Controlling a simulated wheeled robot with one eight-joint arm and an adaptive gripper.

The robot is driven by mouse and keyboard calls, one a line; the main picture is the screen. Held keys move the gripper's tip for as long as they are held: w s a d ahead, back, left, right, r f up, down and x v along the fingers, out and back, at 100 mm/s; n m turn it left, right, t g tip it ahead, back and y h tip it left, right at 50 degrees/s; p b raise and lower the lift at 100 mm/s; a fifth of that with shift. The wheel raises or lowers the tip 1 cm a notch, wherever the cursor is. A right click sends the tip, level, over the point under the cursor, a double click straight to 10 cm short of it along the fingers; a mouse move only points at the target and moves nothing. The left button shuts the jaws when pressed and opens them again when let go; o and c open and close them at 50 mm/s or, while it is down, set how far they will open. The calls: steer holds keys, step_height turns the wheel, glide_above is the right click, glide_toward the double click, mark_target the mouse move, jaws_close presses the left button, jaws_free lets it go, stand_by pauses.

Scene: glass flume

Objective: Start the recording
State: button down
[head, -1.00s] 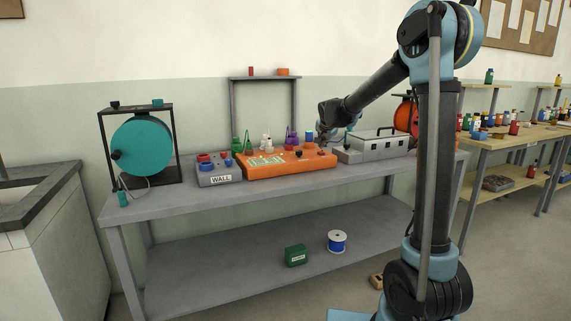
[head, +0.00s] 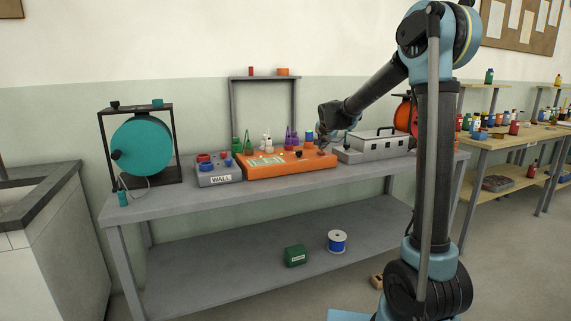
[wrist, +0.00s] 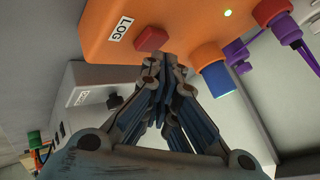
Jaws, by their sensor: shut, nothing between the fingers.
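The orange box (head: 290,173) stands on the grey bench, and it fills the top of the wrist view (wrist: 200,35). It carries a white LOG label (wrist: 120,29) and a red square button (wrist: 151,38) beside it. In the head view my gripper (head: 321,149) is at the right end of the orange box, and the button is not clear there.
A blue-capped connector (wrist: 216,78) and purple plugs (wrist: 237,52) stick out of the box near my fingers. A grey WALL box (head: 219,174) stands to the left, a grey case (head: 376,146) to the right. A teal reel (head: 142,145) is farther left.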

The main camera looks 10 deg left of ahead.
steer(key=shift+f, duration=0.5)
stand_by(0.7)
steer(key=shift+r, duration=0.95)
steer(key=shift+r, duration=0.15)
steer(key=shift+r, duration=2.9)
